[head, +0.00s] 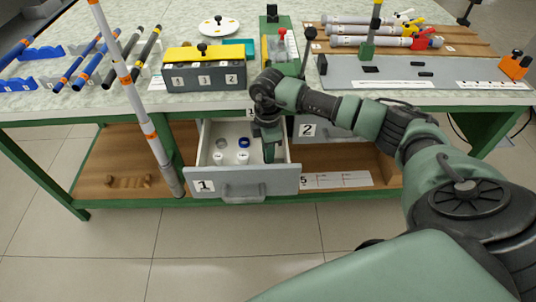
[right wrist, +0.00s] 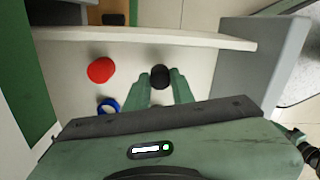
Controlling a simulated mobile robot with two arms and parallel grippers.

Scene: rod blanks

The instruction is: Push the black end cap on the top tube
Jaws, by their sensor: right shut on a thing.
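My right gripper (head: 269,153) reaches down into the open drawer marked 1 (head: 243,183). In the right wrist view, the gripper (right wrist: 161,83) is shut on a black end cap (right wrist: 160,76), which shows between its fingertips. In the head view the gripper hides this cap. A red cap (right wrist: 101,70) and a blue ring-like cap (right wrist: 108,105) lie to the left in the drawer. The blue one also shows in the head view (head: 244,142). Several grey tubes lie on a wooden board at the back right; the top tube (head: 350,19) is the farthest. My left gripper is not in view.
A grey box with a yellow top (head: 204,76) stands on the table above the drawer. Blue and black rods rest on blue racks (head: 45,53) at the left. A tall white tube with orange bands (head: 128,88) crosses the left front. Drawer 2 (head: 320,130) is beside.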

